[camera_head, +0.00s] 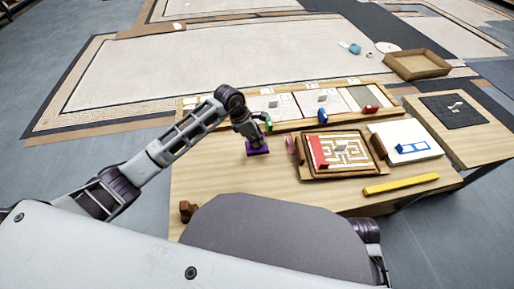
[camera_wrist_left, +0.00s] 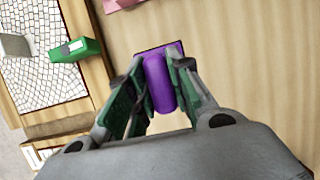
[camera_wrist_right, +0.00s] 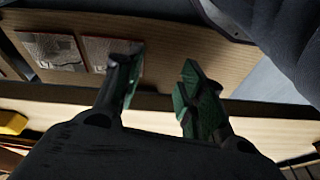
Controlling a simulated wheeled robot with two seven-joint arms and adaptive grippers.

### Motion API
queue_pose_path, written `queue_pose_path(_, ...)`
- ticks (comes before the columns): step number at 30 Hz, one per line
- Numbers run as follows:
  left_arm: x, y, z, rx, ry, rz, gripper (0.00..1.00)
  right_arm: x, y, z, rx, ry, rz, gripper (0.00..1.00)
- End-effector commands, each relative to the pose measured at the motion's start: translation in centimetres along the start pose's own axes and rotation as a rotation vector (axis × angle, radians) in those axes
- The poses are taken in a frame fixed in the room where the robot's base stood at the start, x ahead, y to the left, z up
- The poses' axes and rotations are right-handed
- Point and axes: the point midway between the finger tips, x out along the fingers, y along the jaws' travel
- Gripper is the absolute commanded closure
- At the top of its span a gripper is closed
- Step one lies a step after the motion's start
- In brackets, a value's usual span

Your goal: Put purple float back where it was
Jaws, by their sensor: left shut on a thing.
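The purple float (camera_head: 258,151) is at the left part of the wooden table, with its flat base low over or on the tabletop; I cannot tell whether it touches. My left gripper (camera_head: 248,138) comes down onto it from above. In the left wrist view the fingers (camera_wrist_left: 158,85) are shut on the float's rounded purple handle (camera_wrist_left: 161,88), with its square base beyond them. My right gripper (camera_wrist_right: 158,88) shows only in its own wrist view, with its fingers apart and nothing between them.
A wooden rack (camera_head: 290,122) of mosaic panels runs along the back, with a blue float (camera_head: 322,112), a red float (camera_head: 371,109) and a green float (camera_wrist_left: 76,50). A framed maze-patterned panel (camera_head: 345,150) and a yellow bar (camera_head: 401,184) lie to the right.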

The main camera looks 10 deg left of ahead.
Motion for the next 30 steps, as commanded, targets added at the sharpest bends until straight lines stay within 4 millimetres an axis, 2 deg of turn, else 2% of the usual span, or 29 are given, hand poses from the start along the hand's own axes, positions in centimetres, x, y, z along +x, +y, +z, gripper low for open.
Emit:
queue_pose_path(4,1.1,0.1,-0.4,0.0,-0.003,0.001,0.98,-0.4,-0.1,-0.3,0.0,0.013,-0.002,0.6)
queue_pose_path(9,1.2,0.1,-0.5,0.001,-0.003,0.002,0.98,-0.9,-0.2,-0.5,-0.001,0.021,-0.004,0.6)
queue_pose_path(17,1.5,0.1,-0.6,0.0,-0.002,0.002,0.98,-0.5,-0.3,0.3,-0.001,0.004,-0.005,0.6)
queue_pose_path(23,3.3,0.0,-1.3,-0.001,-0.002,0.0,0.98,-0.5,-0.3,0.2,-0.002,0.009,-0.007,0.6)
queue_pose_path(30,4.7,0.1,-1.9,0.0,-0.002,0.002,0.98,-2.1,-0.5,-0.8,-0.006,0.043,-0.009,0.6)
